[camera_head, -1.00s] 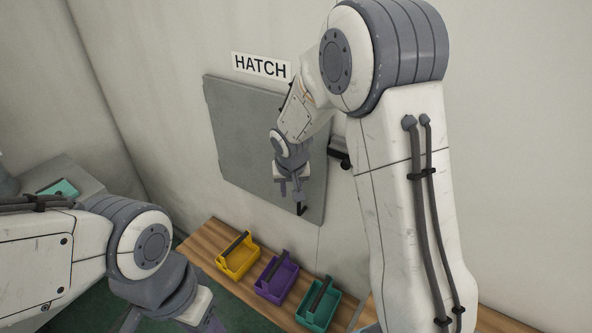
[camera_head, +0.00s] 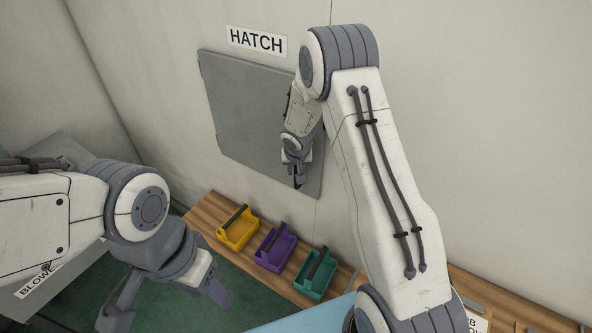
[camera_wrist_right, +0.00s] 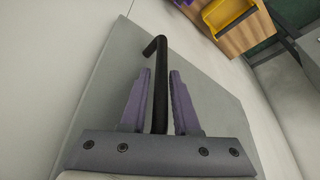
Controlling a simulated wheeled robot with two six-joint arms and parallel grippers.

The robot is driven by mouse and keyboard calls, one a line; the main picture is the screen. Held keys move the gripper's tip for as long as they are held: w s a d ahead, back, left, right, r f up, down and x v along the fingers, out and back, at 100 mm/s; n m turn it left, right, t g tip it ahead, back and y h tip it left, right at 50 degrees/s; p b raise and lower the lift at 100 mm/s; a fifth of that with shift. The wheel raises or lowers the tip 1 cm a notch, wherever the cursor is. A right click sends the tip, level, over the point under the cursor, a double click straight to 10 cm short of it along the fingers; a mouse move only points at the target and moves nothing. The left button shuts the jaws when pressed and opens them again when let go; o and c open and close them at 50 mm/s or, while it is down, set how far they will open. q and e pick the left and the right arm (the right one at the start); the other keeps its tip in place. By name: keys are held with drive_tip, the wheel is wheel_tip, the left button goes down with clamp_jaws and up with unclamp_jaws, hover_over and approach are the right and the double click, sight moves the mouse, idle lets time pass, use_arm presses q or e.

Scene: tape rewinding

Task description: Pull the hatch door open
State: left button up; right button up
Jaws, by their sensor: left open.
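The hatch door (camera_head: 250,110) is a flat grey square panel on the wall under the HATCH sign. It looks closed against the wall. Its handle is a black bar (camera_wrist_right: 160,75) with a bent end, seen in the right wrist view. My right gripper (camera_head: 297,176) is at the door's lower right, with its fingers (camera_wrist_right: 160,95) on either side of the bar. Narrow gaps show beside the bar, and I cannot tell whether the fingertips press on it. My left gripper (camera_head: 165,305) is open and empty at the lower left, away from the door.
A wooden shelf (camera_head: 205,215) runs along the wall below the hatch. Yellow (camera_head: 238,232), purple (camera_head: 268,256) and teal (camera_head: 308,282) bins with dark handles stand on it. The wall right of my right arm is bare.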

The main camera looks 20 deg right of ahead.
drive_tip(key=shift+c, duration=0.3)
clamp_jaws()
idle(1.2)
